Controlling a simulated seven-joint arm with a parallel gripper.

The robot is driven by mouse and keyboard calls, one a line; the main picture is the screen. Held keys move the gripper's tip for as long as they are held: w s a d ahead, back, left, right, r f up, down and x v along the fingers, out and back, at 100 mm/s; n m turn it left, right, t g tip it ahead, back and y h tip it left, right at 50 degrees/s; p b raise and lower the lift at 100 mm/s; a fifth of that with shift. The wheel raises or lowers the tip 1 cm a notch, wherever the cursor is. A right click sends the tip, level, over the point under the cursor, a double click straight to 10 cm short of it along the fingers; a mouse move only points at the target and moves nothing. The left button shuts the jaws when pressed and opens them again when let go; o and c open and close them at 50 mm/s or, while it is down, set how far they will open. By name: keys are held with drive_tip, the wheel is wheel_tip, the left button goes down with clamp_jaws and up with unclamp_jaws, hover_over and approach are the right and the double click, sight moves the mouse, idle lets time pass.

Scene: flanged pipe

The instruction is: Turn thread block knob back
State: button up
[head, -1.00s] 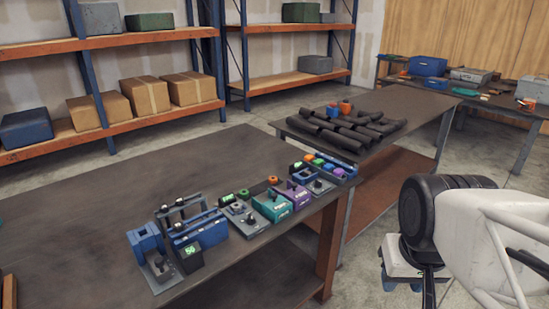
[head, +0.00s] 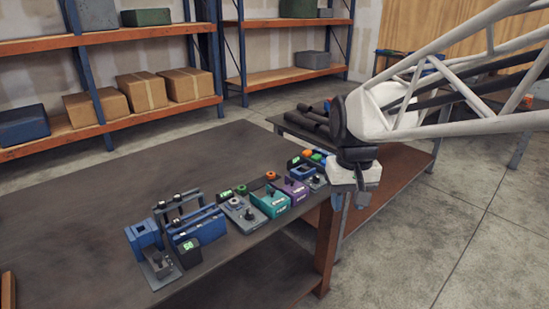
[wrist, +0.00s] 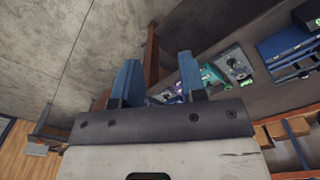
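Several small blocks with knobs stand in a row along the bench's right edge. A grey block (head: 239,214) carries a dark knob, a teal block (head: 268,203) a black one, and a purple block (head: 292,190) another. I cannot tell which is the thread block. In the wrist view the teal block (wrist: 211,74) and grey block (wrist: 235,66) show beyond the fingers. My gripper (head: 350,200) hangs right of the row, above and apart from it. In the wrist view its two blue fingers (wrist: 158,78) are spread and empty.
A blue fixture with upright clamps (head: 190,220) and a display box (head: 189,252) stand at the row's near end. The bench (head: 100,215) is clear left of the row. Dark pipes (head: 308,120) lie on a second table behind my arm.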

drive_tip(key=w+a+f+n+g, duration=0.1)
drive_tip(key=w+a+f, duration=0.1)
drive_tip(key=w+a, duration=0.6)
drive_tip(key=n+g+h, duration=0.2)
drive_tip(key=n+g, duration=0.1)
approach(249, 211)
drive_tip(key=f, duration=0.1)
drive_tip(key=shift+s+d+f, duration=0.1)
drive_tip(key=shift+f, duration=0.05)
drive_tip(key=shift+x, duration=3.9)
drive_tip(key=shift+s, duration=0.1)
drive_tip(key=shift+c, duration=0.3)
clamp_jaws()
